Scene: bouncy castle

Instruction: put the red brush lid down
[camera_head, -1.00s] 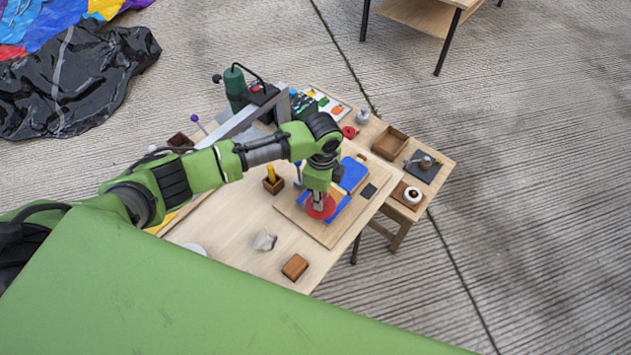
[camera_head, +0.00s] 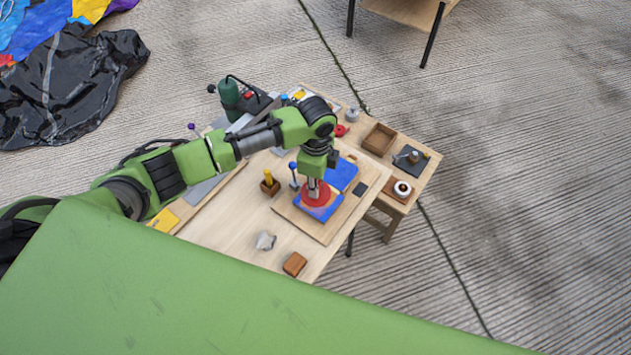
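The red brush lid (camera_head: 322,196) is a round red disc in the head view, over the near blue piece on the wooden board. My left gripper (camera_head: 313,190) points down at the middle of the lid, and its fingers look closed on it. I cannot tell whether the lid touches the blue piece (camera_head: 322,213) or is just above it. A second blue piece (camera_head: 343,174) lies behind it on the board (camera_head: 304,224). My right gripper is not in view.
A blue-topped tool (camera_head: 293,172) and a small holder with yellow pieces (camera_head: 269,185) stand left of the board. A grey lump (camera_head: 265,241) and a brown block (camera_head: 295,264) lie in front. A side table with a wooden tray (camera_head: 379,139) stands at right. Bare tabletop (camera_head: 228,222) shows at left.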

